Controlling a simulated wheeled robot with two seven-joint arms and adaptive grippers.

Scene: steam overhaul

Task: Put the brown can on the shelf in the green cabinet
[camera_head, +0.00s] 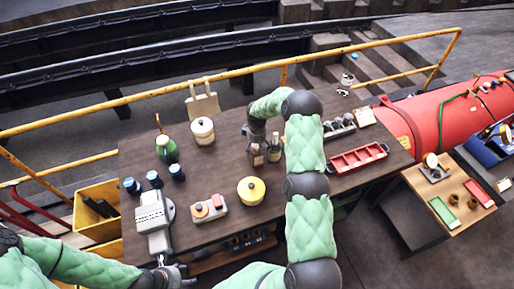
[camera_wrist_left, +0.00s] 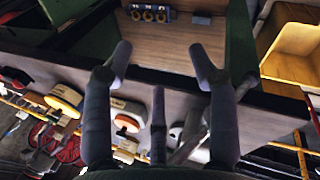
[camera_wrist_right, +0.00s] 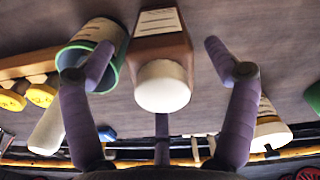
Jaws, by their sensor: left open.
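The brown can (camera_wrist_right: 158,48), with a white cap and a pale label, stands between the spread fingers of my right gripper (camera_wrist_right: 160,55) in the right wrist view. Gaps show on both sides of it. In the head view the right gripper (camera_head: 262,140) is at two dark bottle-like items (camera_head: 256,157) on the table, partly hidden by my arm. My left gripper (camera_wrist_left: 160,52) is open and empty in front of a wooden shelf (camera_wrist_left: 175,45) between green cabinet walls (camera_wrist_left: 240,40). In the head view the left gripper (camera_head: 175,275) is low by the table's front-left edge.
The table (camera_head: 220,170) also carries a yellow pot (camera_head: 251,190), a vise (camera_head: 153,218), a green bottle (camera_head: 166,149) and a red tray (camera_head: 357,158). Yellow bins (camera_head: 98,208) stand left of the table.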

